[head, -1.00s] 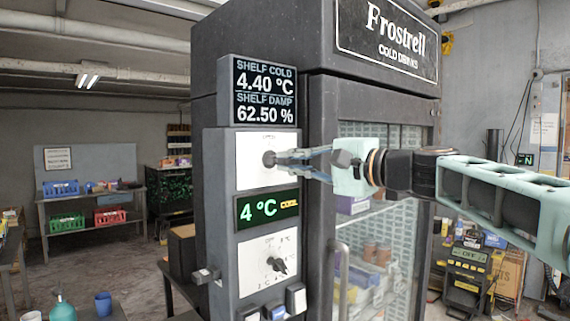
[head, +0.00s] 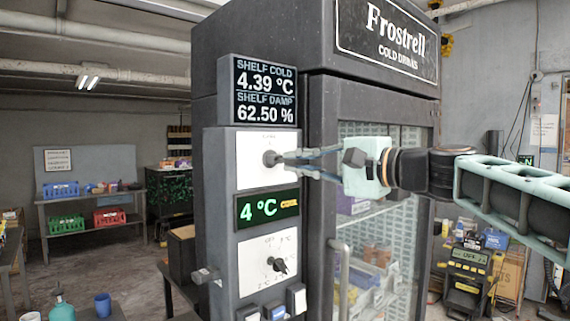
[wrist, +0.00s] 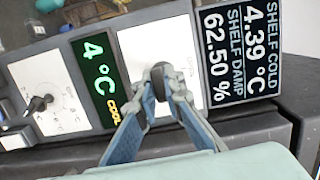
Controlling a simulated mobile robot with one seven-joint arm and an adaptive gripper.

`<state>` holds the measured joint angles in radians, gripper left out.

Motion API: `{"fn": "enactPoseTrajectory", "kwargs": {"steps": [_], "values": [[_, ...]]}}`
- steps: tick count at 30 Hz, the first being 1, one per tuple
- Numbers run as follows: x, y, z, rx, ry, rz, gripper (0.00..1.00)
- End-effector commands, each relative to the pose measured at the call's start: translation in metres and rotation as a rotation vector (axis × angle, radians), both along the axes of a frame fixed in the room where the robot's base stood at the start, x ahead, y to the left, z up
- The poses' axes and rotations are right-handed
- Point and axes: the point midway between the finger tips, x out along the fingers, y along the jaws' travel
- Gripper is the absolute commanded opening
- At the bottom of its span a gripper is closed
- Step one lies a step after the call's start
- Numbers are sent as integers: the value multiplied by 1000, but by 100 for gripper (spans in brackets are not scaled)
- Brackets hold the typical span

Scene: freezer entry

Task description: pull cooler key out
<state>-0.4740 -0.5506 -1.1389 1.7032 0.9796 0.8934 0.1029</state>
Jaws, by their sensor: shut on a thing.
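The cooler's control column (head: 215,230) has an upper white plate (head: 254,180) with a dark round key part (head: 269,158) at its middle. My gripper (head: 284,159) comes in from the right, its blue-grey fingers closed around the dark key. In the wrist view the fingertips (wrist: 161,76) pinch the key (wrist: 158,88) from both sides in front of the white plate (wrist: 180,45). The fingers hide part of the key, and I cannot tell how far its shaft sits in the plate.
A green display (head: 267,208) reads 4 °C below the plate. A lower dial (head: 278,265) and several switches (head: 296,298) sit under it. The upper screen (head: 264,90) shows 4.39 °C and 62.50 %. The glass cooler door (head: 385,230) stands behind my arm.

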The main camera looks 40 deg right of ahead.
Motion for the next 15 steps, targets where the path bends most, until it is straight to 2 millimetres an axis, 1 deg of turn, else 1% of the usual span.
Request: {"fn": "enactPoseTrajectory", "kwargs": {"steps": [15], "values": [[-27, -1, 0, 0, -1, -3, 0]]}}
